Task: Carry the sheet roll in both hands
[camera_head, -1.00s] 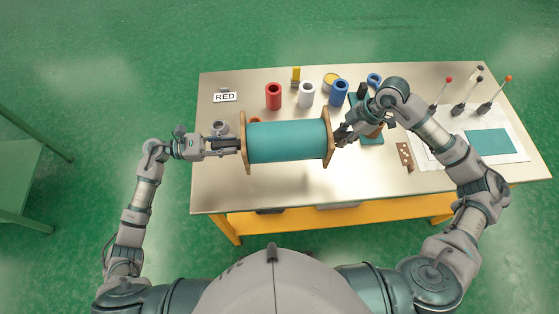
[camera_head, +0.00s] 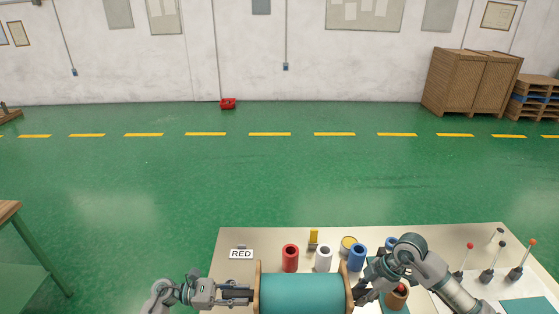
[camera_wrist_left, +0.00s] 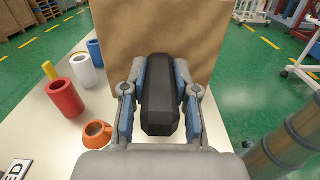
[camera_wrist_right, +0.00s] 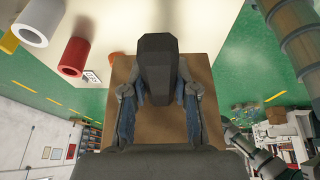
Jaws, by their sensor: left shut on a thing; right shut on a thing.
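The sheet roll (camera_head: 302,293) is a teal cylinder between two brown square end plates, lying level across the near part of the table in the head view; its lower part is cut off by the frame. My left gripper (camera_head: 246,293) is shut on a black handle at the roll's left end; this handle and the brown plate (camera_wrist_left: 205,30) fill the left wrist view. My right gripper (camera_head: 361,292) is at the right end; in the right wrist view it is shut on a black handle (camera_wrist_right: 157,65) before the other brown plate (camera_wrist_right: 205,125).
The table (camera_head: 270,240) bears red (camera_head: 290,258), white (camera_head: 323,259) and blue (camera_head: 357,257) cylinders behind the roll, a RED sign (camera_head: 241,254) and several ball-topped levers (camera_head: 487,275) at right. A green bench (camera_head: 25,260) stands at left. Green floor beyond is open.

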